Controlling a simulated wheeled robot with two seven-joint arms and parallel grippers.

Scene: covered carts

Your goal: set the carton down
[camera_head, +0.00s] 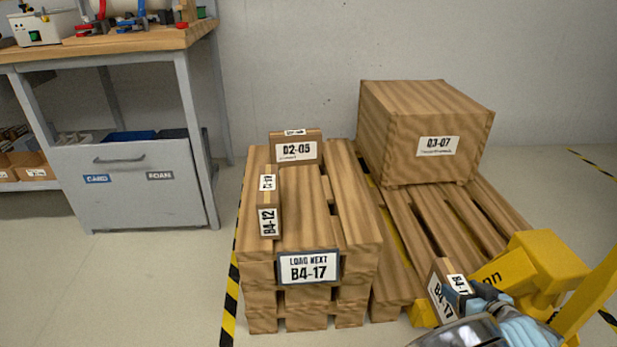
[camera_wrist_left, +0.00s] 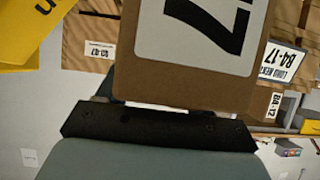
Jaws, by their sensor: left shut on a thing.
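The carton (camera_head: 437,280) is a small brown box labelled B4-17, at the lower right of the head view, tilted in the picture. My left gripper (camera_head: 478,294) is shut on it. In the left wrist view the carton (camera_wrist_left: 190,88) fills the top middle, with part of its label large and close, and a dark finger pad (camera_wrist_left: 155,126) of my gripper lies against it. The stacked pallets (camera_head: 256,274) stand left of the carton, with a LOAD NEXT B4-17 sign (camera_head: 308,267) on the front. The carton is apart from this stack. My right gripper is not in view.
Carton D2-05 (camera_head: 296,150) and narrow carton B4-12 (camera_head: 268,208) sit on the stack's back and left. Bare slats lie to their right. Crate Q3-07 (camera_head: 424,134) stands on a lower pallet (camera_head: 398,230). Yellow equipment (camera_head: 535,268) is beside my gripper. A workbench (camera_head: 130,42) is left.

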